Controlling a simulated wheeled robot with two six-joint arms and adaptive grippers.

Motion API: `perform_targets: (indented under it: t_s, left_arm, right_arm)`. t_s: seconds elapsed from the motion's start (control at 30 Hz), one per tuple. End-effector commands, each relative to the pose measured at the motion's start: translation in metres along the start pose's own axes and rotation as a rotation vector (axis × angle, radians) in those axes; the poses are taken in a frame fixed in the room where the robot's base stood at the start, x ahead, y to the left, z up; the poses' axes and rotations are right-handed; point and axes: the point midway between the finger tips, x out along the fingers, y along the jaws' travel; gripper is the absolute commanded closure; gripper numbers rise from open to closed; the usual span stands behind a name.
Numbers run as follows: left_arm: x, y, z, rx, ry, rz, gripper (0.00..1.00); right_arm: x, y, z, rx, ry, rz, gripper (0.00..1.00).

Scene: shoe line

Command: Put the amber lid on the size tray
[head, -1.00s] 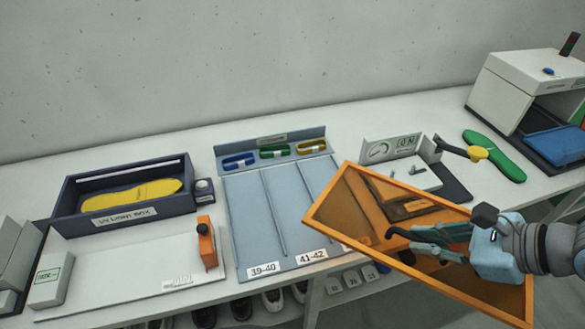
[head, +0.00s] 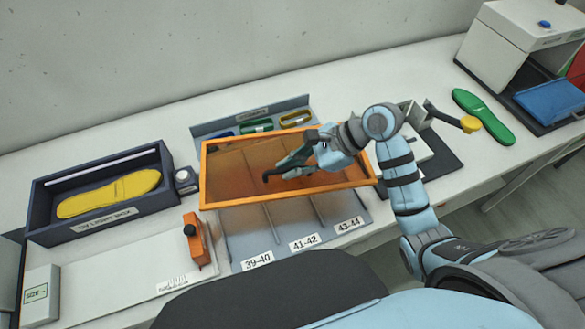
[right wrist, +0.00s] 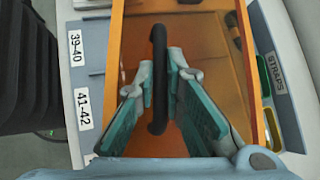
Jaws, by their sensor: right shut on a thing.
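The amber lid (head: 235,172) is a see-through amber panel with an orange frame and a black handle (right wrist: 158,75). My right gripper (head: 278,174) is shut on that handle, and the lid is held over the blue-grey size tray (head: 240,227). The lid covers the tray's middle and back in the head view. The tray's front with labels 39-40, 41-42 and 43-44 shows below it. The lid looks raised above the tray and turned a little relative to it. In the right wrist view the tray's edge (right wrist: 88,60) shows beside the lid. My left gripper is not in view.
Straps (head: 257,126) in blue, green and yellow sit in the tray's back strip. A dark box with a yellow insole (head: 110,194) and an orange block (head: 197,240) are to the left. A green insole (head: 483,116) and a white machine (head: 515,50) are to the right.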

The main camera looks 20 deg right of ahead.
Motion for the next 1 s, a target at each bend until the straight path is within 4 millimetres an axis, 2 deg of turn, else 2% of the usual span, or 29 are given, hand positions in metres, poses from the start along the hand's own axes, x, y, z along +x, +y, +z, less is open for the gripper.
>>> perform_targets:
  t_s: [0.1,0.37,0.73,0.8,1.0]
  left_arm:
    - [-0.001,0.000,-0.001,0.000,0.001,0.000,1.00]
    - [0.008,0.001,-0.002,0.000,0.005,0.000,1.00]
    - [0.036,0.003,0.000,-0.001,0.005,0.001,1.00]
    - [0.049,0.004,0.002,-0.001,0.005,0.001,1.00]
    - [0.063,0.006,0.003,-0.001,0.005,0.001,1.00]
  right_arm:
    - [0.016,0.010,-0.015,-0.097,-0.036,0.091,1.00]
    - [0.028,0.017,-0.030,-0.156,-0.057,0.137,1.00]
    - [0.065,0.027,-0.067,-0.154,-0.056,0.135,1.00]
    - [0.072,0.029,-0.074,-0.156,-0.056,0.134,1.00]
    - [0.081,0.031,-0.083,-0.155,-0.055,0.134,1.00]
